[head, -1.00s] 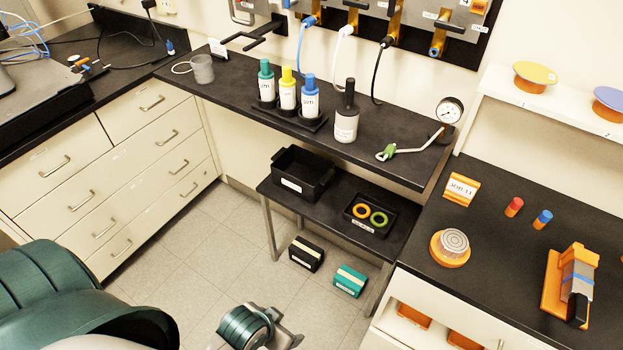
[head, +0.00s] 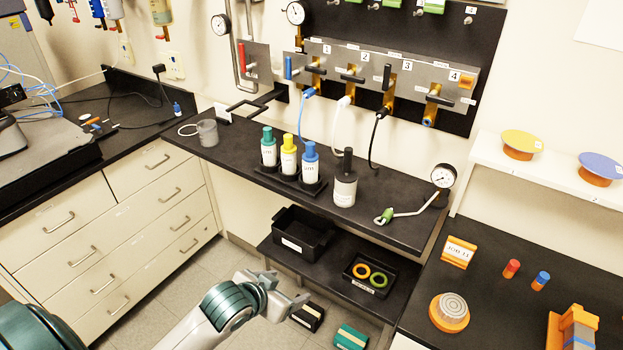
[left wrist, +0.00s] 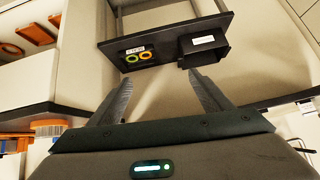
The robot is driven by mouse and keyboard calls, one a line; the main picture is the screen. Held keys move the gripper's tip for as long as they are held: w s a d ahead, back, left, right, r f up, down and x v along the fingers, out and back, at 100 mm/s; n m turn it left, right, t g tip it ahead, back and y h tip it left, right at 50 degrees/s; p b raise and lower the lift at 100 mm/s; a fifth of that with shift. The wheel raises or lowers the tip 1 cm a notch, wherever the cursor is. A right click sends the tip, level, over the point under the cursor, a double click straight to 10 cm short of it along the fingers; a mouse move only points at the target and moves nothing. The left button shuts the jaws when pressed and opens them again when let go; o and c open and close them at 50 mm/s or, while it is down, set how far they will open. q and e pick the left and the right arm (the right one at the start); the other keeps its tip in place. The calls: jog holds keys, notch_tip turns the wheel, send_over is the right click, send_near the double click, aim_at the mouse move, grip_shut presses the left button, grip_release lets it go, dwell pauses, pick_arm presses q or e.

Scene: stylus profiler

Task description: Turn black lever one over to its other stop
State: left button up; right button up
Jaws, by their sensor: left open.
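Black lever one (head: 314,70) is on the first brass valve, under the label 1 on the grey wall panel (head: 408,80). Its handle looks roughly level, but it is small and its exact angle is hard to tell. My left gripper (head: 293,297) is low in the head view, in front of the lower shelf, well below and apart from the lever. In the left wrist view its two fingers (left wrist: 160,77) stand wide apart with nothing between them. The panel does not show there. My right gripper is not in view.
Red (head: 241,57) and blue (head: 288,67) levers stand left of lever one. More black levers are to its right; the third (head: 387,77) is upright. Below, the bench (head: 400,232) carries bottles (head: 289,156) and hoses. A black bin (head: 303,232) stands on the lower shelf.

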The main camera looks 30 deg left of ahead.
pick_arm(q)
jog(key=w+a+r+t, duration=0.3)
jog(key=w+a+r, duration=0.2)
jog(key=w+r, duration=0.5)
jog(key=w+a+r+t, duration=0.2)
jog(key=w+a+r, duration=0.1)
jog(key=r, duration=0.6)
jog(key=w+a+r+t+h, duration=0.1)
jog(key=w+a+r, duration=0.3)
jog(key=r, duration=0.5)
jog(key=w+a+r+t, duration=0.3)
jog(key=w+r, duration=0.3)
jog(key=r, duration=0.3)
jog(key=shift+w+a+r+n, duration=0.2)
jog(key=shift+n, duration=0.2)
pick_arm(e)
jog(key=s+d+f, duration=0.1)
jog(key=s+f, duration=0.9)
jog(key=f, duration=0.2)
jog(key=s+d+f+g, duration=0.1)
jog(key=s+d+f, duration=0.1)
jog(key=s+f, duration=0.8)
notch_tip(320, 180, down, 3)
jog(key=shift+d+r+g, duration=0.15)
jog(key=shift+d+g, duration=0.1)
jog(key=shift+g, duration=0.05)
